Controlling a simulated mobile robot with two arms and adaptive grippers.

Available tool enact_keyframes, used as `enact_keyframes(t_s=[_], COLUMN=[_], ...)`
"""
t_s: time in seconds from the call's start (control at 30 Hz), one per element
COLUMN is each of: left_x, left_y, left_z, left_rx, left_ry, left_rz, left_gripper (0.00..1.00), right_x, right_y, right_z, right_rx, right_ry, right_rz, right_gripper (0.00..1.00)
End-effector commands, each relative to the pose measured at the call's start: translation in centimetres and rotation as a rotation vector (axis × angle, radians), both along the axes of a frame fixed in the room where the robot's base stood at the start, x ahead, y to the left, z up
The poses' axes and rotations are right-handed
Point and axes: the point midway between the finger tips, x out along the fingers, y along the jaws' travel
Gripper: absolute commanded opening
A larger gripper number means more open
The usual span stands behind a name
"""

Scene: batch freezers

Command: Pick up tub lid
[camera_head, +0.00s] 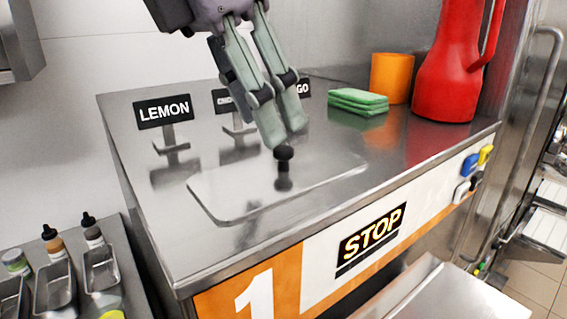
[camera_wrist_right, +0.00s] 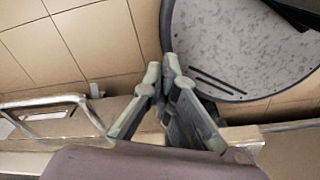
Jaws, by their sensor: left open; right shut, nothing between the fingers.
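The tub lid (camera_head: 235,195) is a clear, rounded rectangular plate with a black knob (camera_head: 284,153) standing on it. It lies flat on the steel top of the machine in the head view. My left gripper (camera_head: 285,134) points down from above, open, with its fingertips right at the top of the knob. I cannot tell whether they touch it. My right gripper (camera_wrist_right: 164,74) shows only in the right wrist view, shut and empty, over the floor and away from the lid.
Label stands, one reading LEMON (camera_head: 164,111), stand behind the lid. A green sponge stack (camera_head: 358,101), an orange cup (camera_head: 390,77) and a red jug (camera_head: 447,70) stand at the back right. Steel trays (camera_head: 102,268) with bottles are at lower left.

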Motion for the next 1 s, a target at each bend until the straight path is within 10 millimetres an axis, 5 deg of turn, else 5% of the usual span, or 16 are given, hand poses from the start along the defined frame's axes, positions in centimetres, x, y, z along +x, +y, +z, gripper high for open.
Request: enact_keyframes(t_s=[0.2,0.4,0.63,1.0], left_x=[1.0,1.5,1.6,1.5], left_y=[-1.2,-1.9,-1.9,-1.9], left_z=[-2.0,-4.2,-4.4,-4.4], left_rx=[0.006,0.001,-0.001,0.0], left_ry=[0.002,0.001,0.0,0.0], left_rz=[-0.001,0.001,0.001,0.001], left_gripper=[0.42,0.42,0.42,0.18], right_x=[0.2,0.2,0.2,0.2], right_y=[0.0,0.0,0.1,0.2], right_z=[2.2,2.5,2.4,2.5], right_rx=[0.0,0.001,0.001,0.003], right_ry=[-0.002,-0.003,-0.004,-0.003], right_rz=[0.0,0.0,0.0,-0.001], right_gripper=[0.0,0.0,0.0,0.0])
